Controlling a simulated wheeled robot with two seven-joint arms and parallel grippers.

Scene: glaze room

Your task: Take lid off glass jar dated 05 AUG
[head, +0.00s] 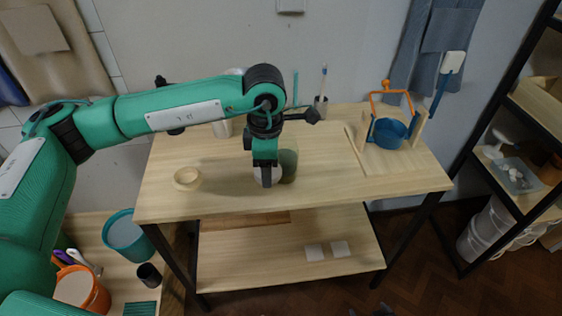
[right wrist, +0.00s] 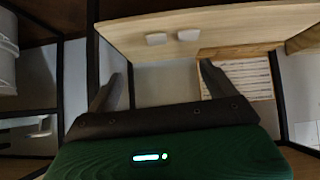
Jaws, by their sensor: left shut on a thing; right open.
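My left gripper (head: 266,175) points down over the middle of the wooden table. It is shut on a pale, rounded thing (head: 277,176) that it mostly hides; I cannot tell whether this is a lid or a jar. A greenish glass jar (head: 289,163) stands right beside it, its top partly hidden by my arm. Another pale jar (head: 223,129) stands behind my forearm, mostly covered. No date label is readable. A round, pale wooden piece, like a lid or shallow bowl (head: 187,178), lies on the table at left. My right gripper (right wrist: 160,85) is open and empty in its wrist view.
A wooden stand with an orange handle and blue bowl (head: 388,134) is at the table's right. A cup with a brush (head: 321,103) is at the back. The table's front left and front right are clear.

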